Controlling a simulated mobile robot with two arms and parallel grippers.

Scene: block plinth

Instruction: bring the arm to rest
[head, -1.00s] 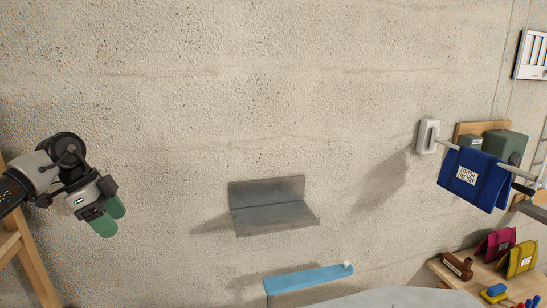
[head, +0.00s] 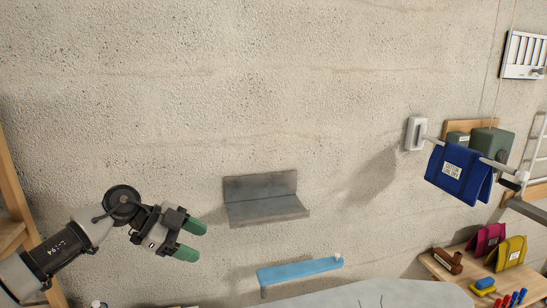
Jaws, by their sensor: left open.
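My left gripper (head: 190,241) shows in the head view at the lower left, with green fingertips pointing right. It is open and I see nothing between its fingers. It hangs in front of the bare wall, to the left of and a little below a small grey metal shelf (head: 264,207). It looks apart from the shelf. My right gripper is not in view.
A blue ledge (head: 301,270) sits below the shelf. At the right a blue bag (head: 458,174) hangs on a rail, above a wooden shelf (head: 446,272) with a red bag (head: 486,240) and a yellow bag (head: 511,252). The wall (head: 220,90) above the gripper is clear.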

